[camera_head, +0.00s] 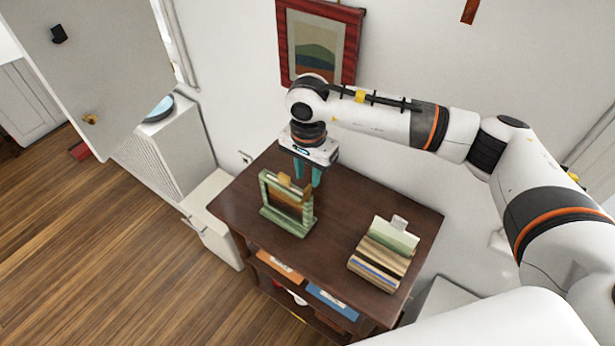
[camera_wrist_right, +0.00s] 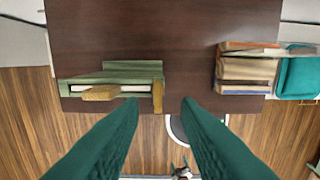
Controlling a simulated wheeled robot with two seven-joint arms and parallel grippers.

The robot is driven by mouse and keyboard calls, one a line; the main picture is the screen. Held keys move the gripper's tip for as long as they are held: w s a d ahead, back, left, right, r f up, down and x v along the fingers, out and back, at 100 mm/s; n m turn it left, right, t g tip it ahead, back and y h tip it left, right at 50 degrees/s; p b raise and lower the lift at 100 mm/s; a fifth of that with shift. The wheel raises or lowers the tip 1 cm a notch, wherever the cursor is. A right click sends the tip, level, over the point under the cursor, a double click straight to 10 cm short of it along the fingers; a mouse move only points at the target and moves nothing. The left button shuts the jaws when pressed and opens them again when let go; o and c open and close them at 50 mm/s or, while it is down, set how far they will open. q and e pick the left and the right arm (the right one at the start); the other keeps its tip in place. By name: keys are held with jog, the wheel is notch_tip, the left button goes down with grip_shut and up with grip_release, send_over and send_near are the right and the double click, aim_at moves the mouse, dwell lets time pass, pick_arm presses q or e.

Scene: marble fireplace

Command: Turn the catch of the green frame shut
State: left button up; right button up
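The green frame (camera_head: 288,221) stands upright on the dark wooden cabinet top, with a brownish panel inside it. My right gripper (camera_head: 307,172) points down just behind the frame's top right corner. In the wrist view its teal fingers (camera_wrist_right: 160,106) are apart, with nothing held. My left gripper is out of view.
A row of books with a pale card (camera_head: 393,236) stands on the right of the cabinet top (camera_head: 335,225). Folders lie on the shelf below. A red-framed picture (camera_head: 319,45) hangs on the wall behind my wrist. The cabinet top between frame and books is clear.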

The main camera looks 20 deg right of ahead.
aim_at(307, 188)
jog(key=f, duration=0.2)
jog(key=f+p, duration=0.1)
jog(key=shift+w+f, duration=0.2)
jog(key=shift+f, duration=0.65)
jog(key=shift+c, duration=0.2)
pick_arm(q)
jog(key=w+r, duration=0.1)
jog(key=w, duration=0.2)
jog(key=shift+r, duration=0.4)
pick_arm(e)
grip_shut()
